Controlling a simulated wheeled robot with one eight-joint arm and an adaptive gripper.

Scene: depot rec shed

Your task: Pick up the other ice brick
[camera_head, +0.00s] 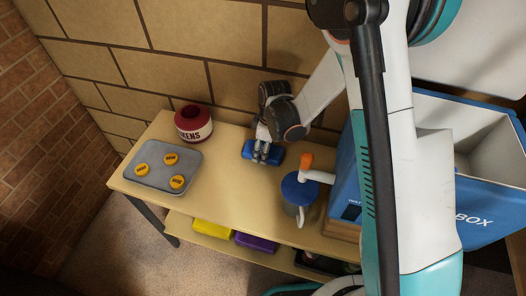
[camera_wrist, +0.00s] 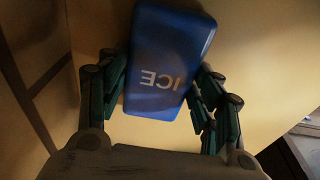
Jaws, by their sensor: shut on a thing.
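A blue ice brick (camera_head: 277,158) is at the back middle of the wooden table. It fills the middle of the wrist view (camera_wrist: 168,55), with the white letters ICE upside down on its face. My gripper (camera_head: 262,157) points down at it from above, one finger on each side. In the wrist view my gripper (camera_wrist: 158,88) is shut on the brick's two long sides. The brick is at or very near the tabletop; I cannot tell whether it touches. No second ice brick shows.
A blue box with a pale inside (camera_head: 487,225), lettered BOX, stands open at the right. A blue-lidded jug (camera_head: 297,190) with an orange-topped part stands near the front edge. A red pot (camera_head: 193,124) and a grey tray (camera_head: 148,182) with yellow discs are left. The wall is close behind.

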